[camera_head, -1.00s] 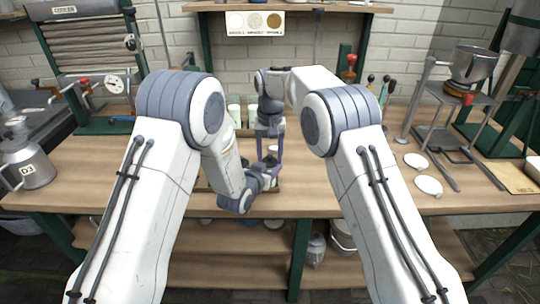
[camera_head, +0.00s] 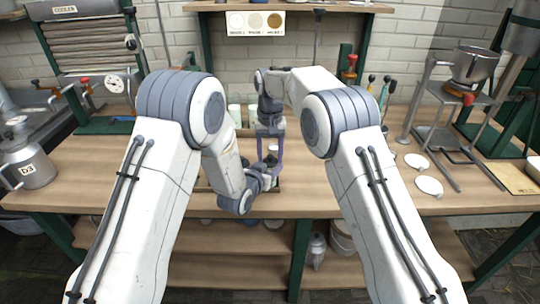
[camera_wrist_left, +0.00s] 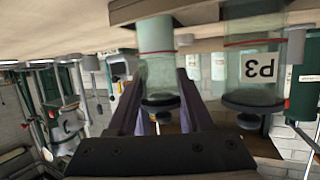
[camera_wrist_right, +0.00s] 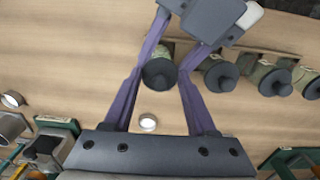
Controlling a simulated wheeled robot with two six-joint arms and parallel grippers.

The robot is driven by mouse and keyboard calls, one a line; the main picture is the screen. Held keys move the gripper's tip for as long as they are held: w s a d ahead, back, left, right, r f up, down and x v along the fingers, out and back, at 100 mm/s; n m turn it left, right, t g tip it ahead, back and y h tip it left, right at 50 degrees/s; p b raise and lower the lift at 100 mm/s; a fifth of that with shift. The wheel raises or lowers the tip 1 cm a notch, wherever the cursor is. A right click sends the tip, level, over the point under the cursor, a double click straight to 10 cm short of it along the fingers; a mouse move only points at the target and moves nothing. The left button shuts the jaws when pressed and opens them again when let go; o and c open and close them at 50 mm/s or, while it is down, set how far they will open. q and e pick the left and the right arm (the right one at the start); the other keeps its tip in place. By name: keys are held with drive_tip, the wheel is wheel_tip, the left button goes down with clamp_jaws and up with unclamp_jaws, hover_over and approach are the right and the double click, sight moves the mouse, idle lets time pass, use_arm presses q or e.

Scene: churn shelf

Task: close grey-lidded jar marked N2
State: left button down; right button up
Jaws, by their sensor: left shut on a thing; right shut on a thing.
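In the left wrist view, which is upside down, a clear glass jar (camera_wrist_left: 158,68) with a red band stands between the fingers of my left gripper (camera_wrist_left: 162,82), shut on it. A dark grey knobbed lid (camera_wrist_left: 161,103) sits at its mouth. No N2 mark shows on the visible side. In the right wrist view my right gripper (camera_wrist_right: 164,72) has its fingers on either side of a round grey lid (camera_wrist_right: 158,74), shut on it. Whether that lid is fully seated cannot be told. In the head view both grippers meet around a small jar at mid-table, largely hidden.
More grey-lidded jars (camera_wrist_right: 220,76) stand in a row. The front of the table is mostly clear.

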use_arm(q)
drive_tip(key=shift+w+d+r, duration=0.15)
drive_tip(key=shift+r, duration=0.2)
use_arm(e)
drive_tip(key=shift+s+d+f, duration=0.1)
drive_tip(key=shift+s+f, duration=0.1)
drive_tip(key=shift+f, duration=0.35)
drive_tip(key=shift+s+f, duration=0.15)
drive_tip(key=shift+f, duration=0.35)
drive_tip(key=o, duration=1)
drive_tip(key=shift+r, duration=2.2)
use_arm(q)
drive_tip(key=shift+f, duration=0.1)
use_arm(e)
drive_tip(key=shift+w+r, duration=0.1)
drive_tip(key=c, duration=0.8)
use_arm(q)
drive_tip(key=shift+a, duration=0.2)
use_arm(e)
drive_tip(key=shift+r, duration=1.9)
